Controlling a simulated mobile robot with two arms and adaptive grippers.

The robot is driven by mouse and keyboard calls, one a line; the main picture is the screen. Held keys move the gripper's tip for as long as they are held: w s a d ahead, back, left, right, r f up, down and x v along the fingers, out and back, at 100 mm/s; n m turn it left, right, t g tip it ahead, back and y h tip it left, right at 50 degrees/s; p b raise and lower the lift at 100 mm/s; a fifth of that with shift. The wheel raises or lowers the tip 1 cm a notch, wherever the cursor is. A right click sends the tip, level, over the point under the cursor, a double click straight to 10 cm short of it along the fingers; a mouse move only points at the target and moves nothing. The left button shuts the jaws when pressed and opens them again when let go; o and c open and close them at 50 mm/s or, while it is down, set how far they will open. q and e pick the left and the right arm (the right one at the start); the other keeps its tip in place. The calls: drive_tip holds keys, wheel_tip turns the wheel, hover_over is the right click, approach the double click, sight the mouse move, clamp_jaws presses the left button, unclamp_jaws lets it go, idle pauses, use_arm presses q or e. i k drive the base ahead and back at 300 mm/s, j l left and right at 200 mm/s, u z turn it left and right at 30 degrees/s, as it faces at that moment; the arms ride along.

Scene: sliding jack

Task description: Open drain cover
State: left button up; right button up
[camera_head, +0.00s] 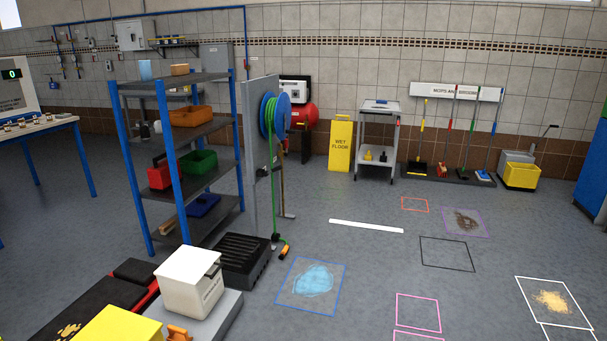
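No drain cover can be made out for certain. A black slatted piece (241,257) like a grate lies low beside the blue shelf, just behind a white box; whether it is the drain cover, I cannot tell. A long narrow white strip (366,226) lies on the open floor; what it is, I cannot tell. Neither of my grippers is in view.
A blue-framed shelf (163,160) and a green hose reel (269,117) stand left of centre. A white box (190,281) and yellow box (119,326) are in the left foreground. A blue puddle (313,280) lies in a blue outline. The centre-right floor is mostly free.

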sight(240, 253)
drive_tip(key=i, duration=2.05)
